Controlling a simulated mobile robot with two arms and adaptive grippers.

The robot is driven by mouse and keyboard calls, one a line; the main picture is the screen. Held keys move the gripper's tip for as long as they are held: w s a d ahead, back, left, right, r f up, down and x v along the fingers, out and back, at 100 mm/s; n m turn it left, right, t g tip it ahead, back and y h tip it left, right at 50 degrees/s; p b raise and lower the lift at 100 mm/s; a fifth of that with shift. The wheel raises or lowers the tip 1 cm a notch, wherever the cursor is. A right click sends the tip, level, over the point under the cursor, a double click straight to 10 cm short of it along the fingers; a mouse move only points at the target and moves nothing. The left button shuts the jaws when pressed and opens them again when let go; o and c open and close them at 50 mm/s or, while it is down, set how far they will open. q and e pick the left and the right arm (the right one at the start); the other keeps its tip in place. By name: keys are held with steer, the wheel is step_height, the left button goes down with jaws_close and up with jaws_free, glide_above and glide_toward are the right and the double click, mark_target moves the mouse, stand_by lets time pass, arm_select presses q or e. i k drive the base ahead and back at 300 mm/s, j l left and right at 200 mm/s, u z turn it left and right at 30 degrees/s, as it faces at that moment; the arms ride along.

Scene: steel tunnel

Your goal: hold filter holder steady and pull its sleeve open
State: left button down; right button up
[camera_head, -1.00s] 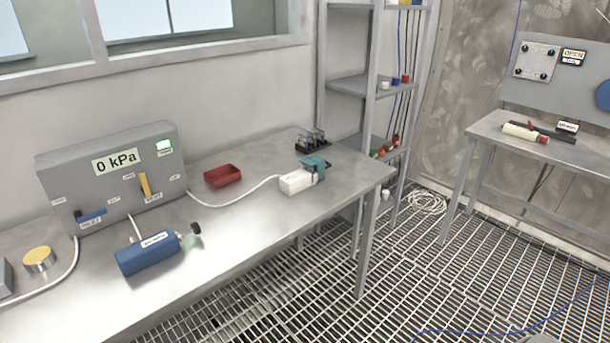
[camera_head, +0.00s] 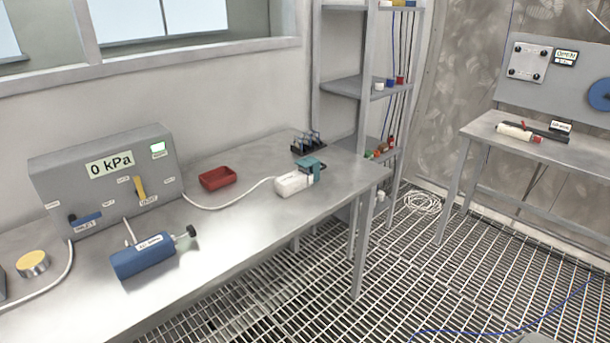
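No part is clearly marked as the filter holder, and I cannot read the small labels. A blue cylinder (camera_head: 143,259) with a white label and a black knob (camera_head: 191,231) at its right end lies on the left bench. A white block (camera_head: 292,183) with a teal piece (camera_head: 311,164) at its end sits further along that bench. A pale cylinder (camera_head: 514,132) with red parts lies on the right table, beside a dark bar. Neither of my grippers is in view.
A grey box reading 0 kPa (camera_head: 109,165), a red tray (camera_head: 217,177), a yellow-topped disc (camera_head: 33,262) and a black rack (camera_head: 309,145) stand on the left bench (camera_head: 225,245). Shelves (camera_head: 352,88) stand behind. Coiled cable (camera_head: 422,202) and a blue line lie on the grated floor.

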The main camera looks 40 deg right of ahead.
mark_target(314, 164)
steer(key=l+u, duration=0.1)
steer(key=l, duration=0.6)
steer(key=i+l+u, duration=0.1)
steer(key=l, duration=0.6)
steer(key=l+u, duration=0.15)
steer(key=l, duration=0.55)
steer(key=l+u, duration=0.1)
steer(key=l, duration=0.6)
steer(key=l+u, duration=0.1)
steer(key=l, duration=0.6)
steer(key=k+l+u, duration=0.1)
steer(key=l, duration=0.6)
steer(key=k+l+u, duration=0.15)
steer(key=l, duration=0.55)
steer(key=i+j+z, duration=0.3)
steer(key=i, duration=0.25)
steer(key=j, duration=0.1)
